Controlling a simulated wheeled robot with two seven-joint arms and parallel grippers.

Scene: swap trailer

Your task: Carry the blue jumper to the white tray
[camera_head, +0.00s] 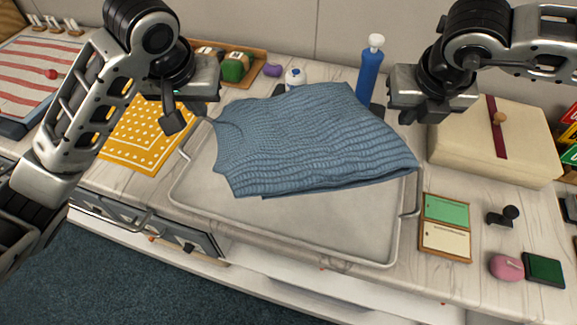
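The blue jumper (310,145) is a folded, ribbed knit. It lies in the middle of the head view over the back part of the white tray (330,228), which looks pale grey-white. Its right corner reaches the tray's right rim, and it hides the tray's back edge. The front of the tray is bare.
A blue bottle (369,70) and a white-capped bottle (295,78) stand behind the jumper. A cream box (490,145) is at right. A green and cream wooden case (446,228), a pink item (506,267) and a yellow dotted cloth (140,135) flank the tray.

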